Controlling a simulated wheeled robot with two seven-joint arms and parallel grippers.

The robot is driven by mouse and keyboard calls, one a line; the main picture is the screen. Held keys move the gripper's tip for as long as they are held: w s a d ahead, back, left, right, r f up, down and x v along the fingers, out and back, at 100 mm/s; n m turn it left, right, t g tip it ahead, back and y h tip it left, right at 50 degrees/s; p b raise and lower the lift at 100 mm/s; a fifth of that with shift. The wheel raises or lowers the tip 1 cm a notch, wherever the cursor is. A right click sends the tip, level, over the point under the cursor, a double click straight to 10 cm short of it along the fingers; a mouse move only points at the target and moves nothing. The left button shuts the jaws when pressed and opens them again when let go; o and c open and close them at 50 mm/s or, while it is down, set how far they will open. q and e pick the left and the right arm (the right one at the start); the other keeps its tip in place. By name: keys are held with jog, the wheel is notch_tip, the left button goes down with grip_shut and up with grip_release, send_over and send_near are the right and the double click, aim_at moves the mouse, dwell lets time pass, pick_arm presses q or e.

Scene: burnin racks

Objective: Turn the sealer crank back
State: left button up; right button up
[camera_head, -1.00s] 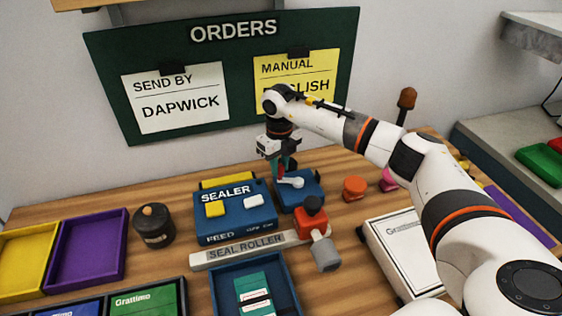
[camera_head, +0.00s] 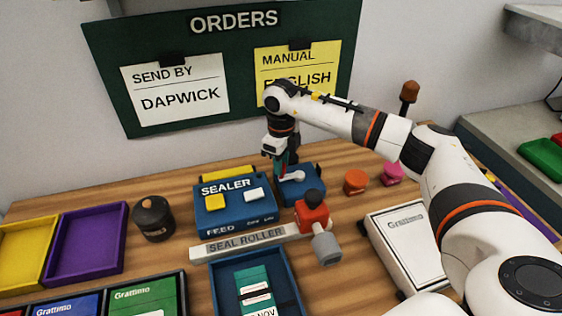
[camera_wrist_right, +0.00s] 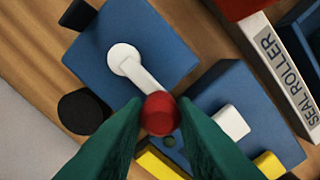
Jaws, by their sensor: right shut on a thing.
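The sealer (camera_head: 232,222) is a blue box with a yellow and a white button on top. Beside it on the right is a smaller blue block (camera_head: 303,192), which bears the white crank (camera_head: 292,177). In the right wrist view the crank arm (camera_wrist_right: 140,72) runs from its round hub to a red knob (camera_wrist_right: 160,114). My right gripper (camera_head: 281,168) is shut on the red knob, with one green finger on each side of it. In the head view the fingers mostly hide the knob. My left gripper is not in view.
The grey seal roller (camera_head: 245,242) with a red block and grey handle (camera_head: 326,248) lies in front of the sealer. An orange knob (camera_head: 355,182) and a pink knob (camera_head: 392,174) stand to the right. A dark round pot (camera_head: 153,220) stands left.

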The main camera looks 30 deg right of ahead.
jog(key=o, duration=1)
jog(key=shift+r+b, duration=0.85)
jog(key=shift+r, duration=5.2)
